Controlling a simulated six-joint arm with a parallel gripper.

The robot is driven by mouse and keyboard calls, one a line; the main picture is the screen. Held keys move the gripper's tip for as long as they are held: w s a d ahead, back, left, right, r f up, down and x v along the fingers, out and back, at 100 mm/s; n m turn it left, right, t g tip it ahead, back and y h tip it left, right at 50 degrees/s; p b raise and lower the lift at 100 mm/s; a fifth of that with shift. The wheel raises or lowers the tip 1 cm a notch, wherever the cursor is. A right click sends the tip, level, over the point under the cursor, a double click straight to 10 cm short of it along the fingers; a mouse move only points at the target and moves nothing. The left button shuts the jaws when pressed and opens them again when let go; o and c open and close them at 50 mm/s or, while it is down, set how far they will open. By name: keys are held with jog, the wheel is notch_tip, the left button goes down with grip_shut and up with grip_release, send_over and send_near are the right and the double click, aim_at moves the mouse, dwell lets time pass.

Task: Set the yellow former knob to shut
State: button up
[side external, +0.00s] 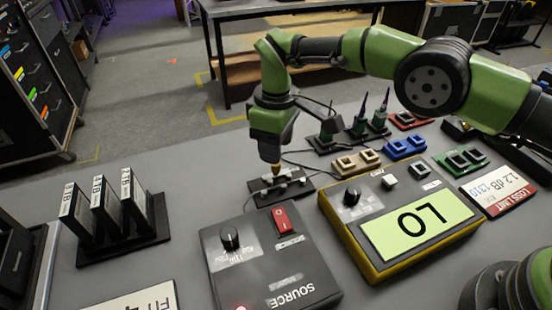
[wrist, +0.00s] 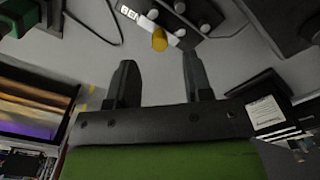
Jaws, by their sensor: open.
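The yellow former knob (wrist: 159,40) shows in the wrist view on a small black strip (wrist: 204,8) with several grey knobs. In the side view the yellow knob (side external: 276,168) is a small spot just below my gripper (side external: 270,158). The strip (side external: 300,189) lies flat on the table there. My gripper (wrist: 160,62) is open in the wrist view, with nothing between its fingers. The knob lies beyond the fingertips, roughly in line with the gap between them. The knob's set position cannot be read.
A black source box (side external: 265,262) with a red switch and a yellow meter (side external: 447,248) reading LO stand in front of the strip. A rack of upright cartridges (side external: 143,240) is at left. Coloured connector blocks (side external: 403,149) and dark stands with cables lie behind.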

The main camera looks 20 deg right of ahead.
aim_at(276, 170)
jog(key=shift+f, duration=2.3)
grip_shut()
